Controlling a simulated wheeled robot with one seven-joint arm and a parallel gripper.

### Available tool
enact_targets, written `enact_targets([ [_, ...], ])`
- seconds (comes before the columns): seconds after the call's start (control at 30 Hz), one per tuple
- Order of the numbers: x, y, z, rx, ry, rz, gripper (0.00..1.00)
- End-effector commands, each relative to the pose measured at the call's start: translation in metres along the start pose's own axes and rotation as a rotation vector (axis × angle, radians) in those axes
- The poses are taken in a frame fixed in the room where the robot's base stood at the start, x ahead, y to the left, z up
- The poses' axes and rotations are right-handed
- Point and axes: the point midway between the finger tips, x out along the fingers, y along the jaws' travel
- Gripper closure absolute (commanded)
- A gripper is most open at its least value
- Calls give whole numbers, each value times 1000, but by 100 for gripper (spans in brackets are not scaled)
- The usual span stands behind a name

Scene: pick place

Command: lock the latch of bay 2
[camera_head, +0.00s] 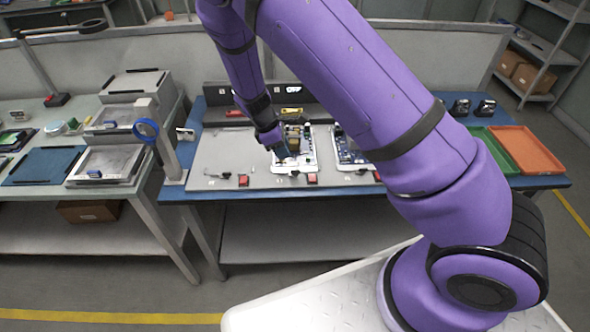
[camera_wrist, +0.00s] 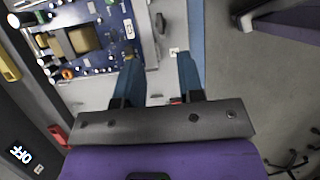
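The bay 2 board (camera_head: 305,150) lies in a white tray on the grey bench panel, and its blue surface with a brown component shows in the wrist view (camera_wrist: 110,22). A small dark knob (camera_wrist: 160,22) that looks like the latch sits at the tray's front edge, beyond my fingertips. Whether it is locked, I cannot tell. My gripper (camera_wrist: 158,60) is open and empty, with its two blue fingers apart over the tray's front-left corner. In the head view my gripper (camera_head: 285,151) hides part of the board.
Another board (camera_head: 349,146) lies in the bay to the right, partly behind my arm. Red buttons (camera_head: 243,180) line the panel's front edge. Green and orange trays (camera_head: 527,150) lie at the right. The left panel area is mostly clear.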

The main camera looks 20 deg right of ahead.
Motion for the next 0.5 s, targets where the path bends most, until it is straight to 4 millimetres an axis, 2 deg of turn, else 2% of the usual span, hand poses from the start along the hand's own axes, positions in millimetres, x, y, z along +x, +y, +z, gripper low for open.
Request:
enact_targets([
  [0.3,56,0,0,2,-2,-2,65],
  [0.5,82,0,1,1,-1,-2,65],
])
